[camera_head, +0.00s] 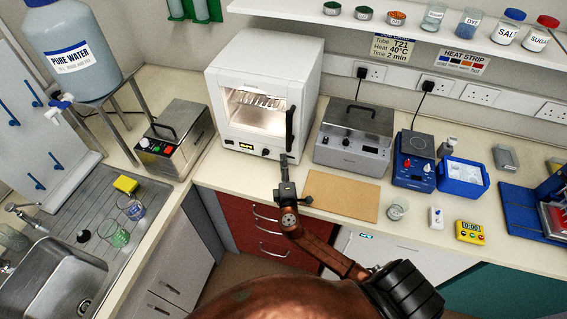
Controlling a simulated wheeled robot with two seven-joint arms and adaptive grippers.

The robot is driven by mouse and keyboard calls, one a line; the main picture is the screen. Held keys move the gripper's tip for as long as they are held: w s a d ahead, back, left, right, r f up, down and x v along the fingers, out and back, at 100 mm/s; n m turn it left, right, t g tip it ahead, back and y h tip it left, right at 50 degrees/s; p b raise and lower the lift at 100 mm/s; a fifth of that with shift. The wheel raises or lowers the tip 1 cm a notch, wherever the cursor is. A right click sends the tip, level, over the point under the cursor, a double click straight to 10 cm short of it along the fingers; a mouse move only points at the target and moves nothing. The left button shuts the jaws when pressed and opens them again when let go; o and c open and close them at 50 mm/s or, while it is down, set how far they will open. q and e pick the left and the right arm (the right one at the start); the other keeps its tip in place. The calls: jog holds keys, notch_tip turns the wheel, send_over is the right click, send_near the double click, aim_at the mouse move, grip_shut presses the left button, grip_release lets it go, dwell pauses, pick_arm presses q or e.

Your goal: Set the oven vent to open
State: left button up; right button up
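The white oven (251,52) stands at the back of the bench, its door shut and its lit chamber showing a rack through the window. A black upright door handle (290,128) is on the right of its front. Below the door are a small lit display (245,147) and a dark knob (265,152). I cannot make out which part is the vent or how it is set. My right gripper (285,165) is just in front of the oven's lower right front, with nothing visibly held. Its finger opening is too small to tell. My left gripper is not in view.
A metal water bath (355,140) stands close to the oven's right and another metal unit (175,140) to its left. A brown board (342,195) lies in front on the bench. The sink (60,280) is at left; a shelf of jars (440,35) runs above right.

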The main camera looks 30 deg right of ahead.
jog(key=shift+w+d, duration=0.15)
jog(key=shift+w, duration=0.05)
jog(key=shift+c, duration=0.7)
grip_shut()
